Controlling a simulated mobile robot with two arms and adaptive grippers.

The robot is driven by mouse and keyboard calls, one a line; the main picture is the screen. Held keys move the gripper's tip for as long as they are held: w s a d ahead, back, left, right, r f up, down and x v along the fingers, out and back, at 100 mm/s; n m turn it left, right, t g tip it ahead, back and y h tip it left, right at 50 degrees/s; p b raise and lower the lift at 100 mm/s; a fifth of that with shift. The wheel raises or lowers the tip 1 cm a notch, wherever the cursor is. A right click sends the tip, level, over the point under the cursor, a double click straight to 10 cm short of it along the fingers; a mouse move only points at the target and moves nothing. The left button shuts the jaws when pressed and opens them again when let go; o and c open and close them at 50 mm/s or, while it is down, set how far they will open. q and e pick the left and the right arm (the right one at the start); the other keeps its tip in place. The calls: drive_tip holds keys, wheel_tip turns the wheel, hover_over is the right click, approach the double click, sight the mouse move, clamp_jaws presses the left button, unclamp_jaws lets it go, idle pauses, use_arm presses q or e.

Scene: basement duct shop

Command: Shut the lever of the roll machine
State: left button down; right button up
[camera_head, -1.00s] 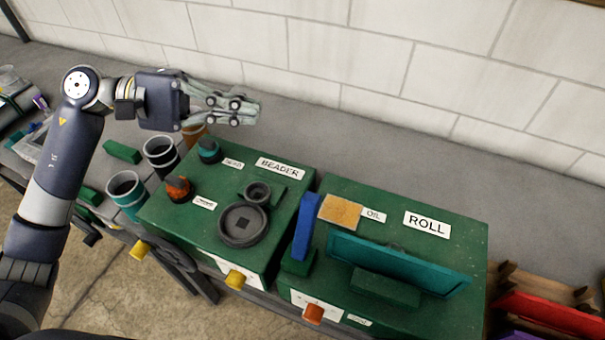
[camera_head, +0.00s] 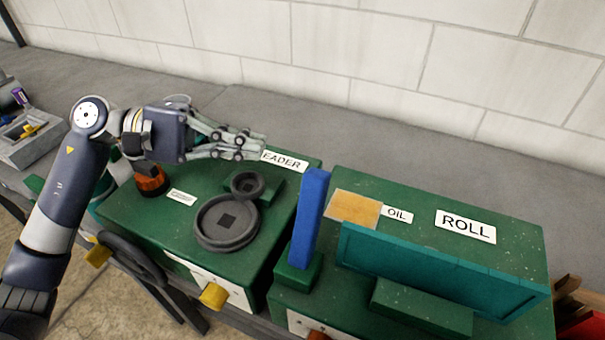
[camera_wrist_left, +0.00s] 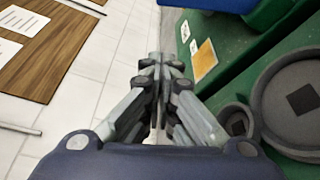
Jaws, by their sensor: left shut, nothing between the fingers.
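The roll machine is a green box (camera_head: 508,248) with a ROLL label, at the right in the head view. A blue upright lever (camera_head: 309,218) stands at its left end on a small green block. The lever also shows in part at the top of the left wrist view (camera_wrist_left: 222,4). A long teal bar (camera_head: 440,270) runs across the machine's top. My left gripper (camera_head: 262,148) is shut and empty above the back of the beader machine, left of the lever and apart from it. My right gripper is not in view.
The beader machine (camera_head: 190,228) carries dark round wheels (camera_head: 226,222) and an orange knob (camera_head: 150,181) close under my left arm. A yellow knob (camera_head: 213,296) sticks out at its front. A bare grey bench strip (camera_head: 330,120) runs behind, along the block wall.

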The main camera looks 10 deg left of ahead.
use_arm(q)
drive_tip(key=shift+d, duration=0.1)
drive_tip(key=s+d+p, duration=0.3)
drive_tip(key=d+p, duration=0.5)
drive_tip(key=shift+s+d+r, duration=0.2)
drive_tip(key=shift+s+d, duration=0.1)
idle(0.5)
